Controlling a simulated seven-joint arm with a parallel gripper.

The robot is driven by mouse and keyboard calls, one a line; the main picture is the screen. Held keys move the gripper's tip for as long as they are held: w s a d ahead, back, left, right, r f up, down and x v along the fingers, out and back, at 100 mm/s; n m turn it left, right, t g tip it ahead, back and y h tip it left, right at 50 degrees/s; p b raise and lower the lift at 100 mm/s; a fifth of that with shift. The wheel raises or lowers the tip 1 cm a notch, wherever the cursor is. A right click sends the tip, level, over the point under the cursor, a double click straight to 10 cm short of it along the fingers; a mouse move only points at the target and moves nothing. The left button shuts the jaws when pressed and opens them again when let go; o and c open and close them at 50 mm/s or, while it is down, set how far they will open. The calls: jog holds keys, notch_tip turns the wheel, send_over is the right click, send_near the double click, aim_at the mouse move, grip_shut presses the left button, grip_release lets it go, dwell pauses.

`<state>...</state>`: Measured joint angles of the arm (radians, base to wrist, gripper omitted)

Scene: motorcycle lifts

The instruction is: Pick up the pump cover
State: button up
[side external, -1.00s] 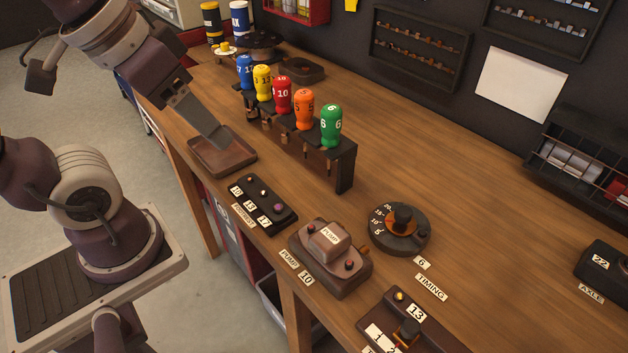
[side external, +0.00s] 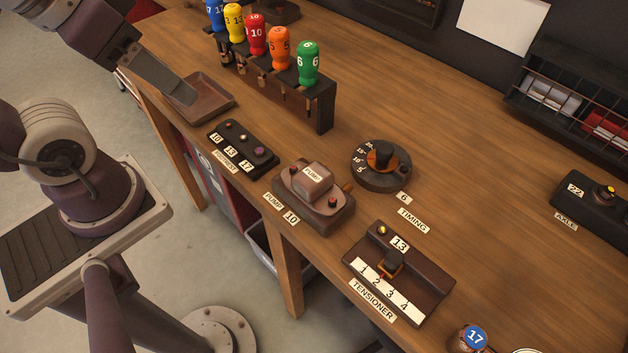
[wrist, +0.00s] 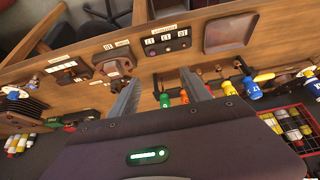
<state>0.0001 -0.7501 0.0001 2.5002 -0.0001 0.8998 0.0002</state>
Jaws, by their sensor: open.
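My gripper (side external: 192,102) is left of the pump cover in the side view, seen over the shallow brown tray, and apart from the cover. In the wrist view my gripper (wrist: 160,82) has its two fingers spread with nothing between them.
A rack of numbered coloured drivers (side external: 318,105) stands behind the tray (side external: 222,108). A footrest block (side external: 242,148) lies between tray and pump. The timing dial (side external: 380,168) is behind the pump, and the tensioner (side external: 420,275) is to its right. The bench middle is clear.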

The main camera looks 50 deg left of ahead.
jog(key=o, duration=0.4)
jog(key=shift+o, duration=0.2)
